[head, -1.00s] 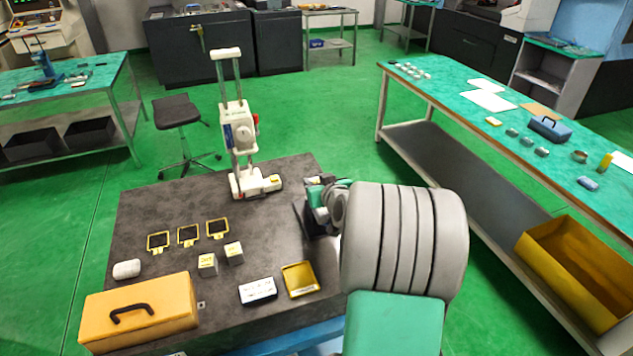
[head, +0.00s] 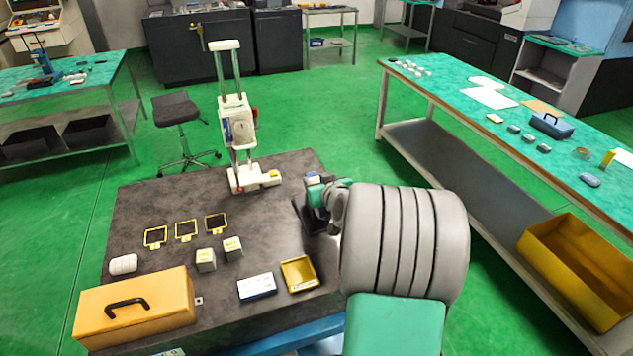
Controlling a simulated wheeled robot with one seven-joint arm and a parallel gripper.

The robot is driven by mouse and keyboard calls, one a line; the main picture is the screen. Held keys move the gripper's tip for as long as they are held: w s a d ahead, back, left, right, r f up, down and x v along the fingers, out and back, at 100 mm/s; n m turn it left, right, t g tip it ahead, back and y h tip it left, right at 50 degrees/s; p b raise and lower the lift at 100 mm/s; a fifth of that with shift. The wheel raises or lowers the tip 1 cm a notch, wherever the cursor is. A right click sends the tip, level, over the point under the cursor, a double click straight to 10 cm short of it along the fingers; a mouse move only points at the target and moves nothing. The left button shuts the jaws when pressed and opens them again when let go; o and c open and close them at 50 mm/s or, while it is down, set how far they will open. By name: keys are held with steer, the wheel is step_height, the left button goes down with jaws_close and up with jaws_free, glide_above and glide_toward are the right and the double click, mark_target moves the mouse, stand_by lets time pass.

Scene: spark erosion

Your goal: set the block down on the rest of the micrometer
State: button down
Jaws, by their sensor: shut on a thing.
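The micrometer (head: 239,130) seems to be the tall white instrument with two upright rods at the back of the dark table. Its low white foot (head: 246,180) reaches to the right and has a small yellow spot near the end. My gripper (head: 316,212) is at the table's right side, to the right of that foot and apart from it. It is shut, but my own arm covers most of it, and the block in it cannot be made out.
On the dark table (head: 150,205) lie several yellow-framed plates (head: 186,230), a white roll (head: 123,264), an orange case (head: 135,306), a white-blue box (head: 256,287) and a yellow tray (head: 299,274). The surface between the plates and the micrometer is clear. A stool (head: 175,109) stands behind.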

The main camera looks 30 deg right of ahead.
steer(key=shift+f, duration=0.1)
stand_by(0.3)
steer(key=c, duration=0.8)
jaws_free()
steer(key=shift+c, duration=0.2)
steer(key=shift+f, duration=0.1)
steer(key=b+v, duration=0.2)
steer(key=v, duration=0.6)
steer(key=shift+w, duration=0.1)
